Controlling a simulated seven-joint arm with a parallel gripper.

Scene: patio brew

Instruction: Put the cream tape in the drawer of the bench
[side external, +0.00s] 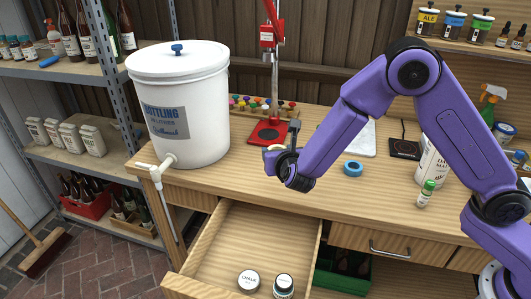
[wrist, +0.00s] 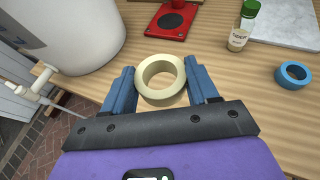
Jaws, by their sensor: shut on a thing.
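The cream tape (wrist: 161,97) is a ring held between the two blue fingers of my gripper (wrist: 163,88) in the wrist view. In the side view a small part of the tape (side external: 277,148) shows at my gripper (side external: 279,160), above the bench top near its front edge. The rest of it is hidden by the gripper. The bench drawer (side external: 215,240) is pulled open below and to the left of the gripper. In it, near the front, are a white round tin labelled chalk (side external: 248,281) and a dark jar with a white lid (side external: 283,285).
A large white bottling bucket (side external: 185,115) with a tap stands on the bench left of the gripper. A red capper (side external: 268,132) stands behind. A blue tape (side external: 353,169) lies to the right. The drawer's back and middle are clear.

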